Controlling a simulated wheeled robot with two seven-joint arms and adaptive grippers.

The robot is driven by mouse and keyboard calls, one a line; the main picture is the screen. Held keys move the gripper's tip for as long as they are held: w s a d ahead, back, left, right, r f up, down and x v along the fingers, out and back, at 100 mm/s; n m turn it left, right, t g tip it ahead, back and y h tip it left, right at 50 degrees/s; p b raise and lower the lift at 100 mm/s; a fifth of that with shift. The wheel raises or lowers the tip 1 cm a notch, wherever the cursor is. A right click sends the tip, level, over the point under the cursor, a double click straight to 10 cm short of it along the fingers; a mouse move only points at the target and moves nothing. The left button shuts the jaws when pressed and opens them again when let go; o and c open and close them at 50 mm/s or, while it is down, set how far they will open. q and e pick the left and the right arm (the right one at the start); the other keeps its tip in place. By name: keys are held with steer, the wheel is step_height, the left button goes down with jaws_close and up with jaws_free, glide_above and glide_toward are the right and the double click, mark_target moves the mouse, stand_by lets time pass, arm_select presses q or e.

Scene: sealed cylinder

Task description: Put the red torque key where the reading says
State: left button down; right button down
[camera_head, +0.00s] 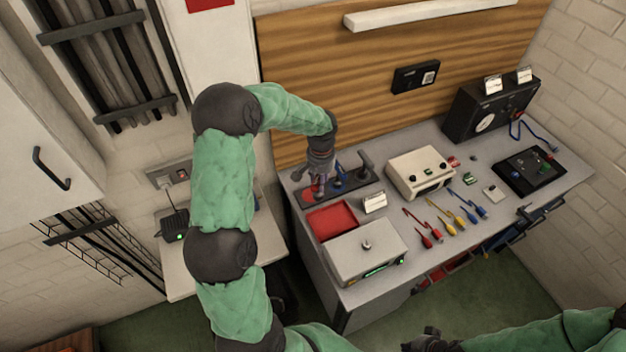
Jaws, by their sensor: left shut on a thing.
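A dark rack (352,192) stands at the back left of the grey bench, holding several upright tools. My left gripper (319,186) reaches down over its left end and is shut on the red torque key (311,193), which is mostly hidden by the fingers. Whether the key is seated in the rack or lifted I cannot tell. A blue-topped key (338,171) stands just right of the gripper. The beige meter (420,171) and the black dial instrument (490,107) are on the bench; no reading is legible. My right gripper (431,341) is low at the bottom edge, its fingers unclear.
A red tray (331,219), a small white card (374,202) and a grey lidded box (364,251) with a green light are in front of the rack. Red, yellow and blue leads (456,214) lie mid-bench. A black panel (529,169) sits at the right.

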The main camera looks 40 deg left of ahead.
arm_select(q)
steer(key=w+a+f+p, duration=0.1)
steer(key=w+a+f, duration=0.1)
steer(key=f, duration=0.3)
steer(key=w+a+f+p, duration=0.1)
steer(key=w+a+f, duration=0.2)
steer(key=a+f, duration=0.2)
steer(key=shift+f, duration=0.25)
steer(key=shift+s, duration=0.1)
steer(key=shift+f, duration=0.2)
steer(key=c, duration=0.9)
jaws_free()
steer(key=shift+r, duration=0.1)
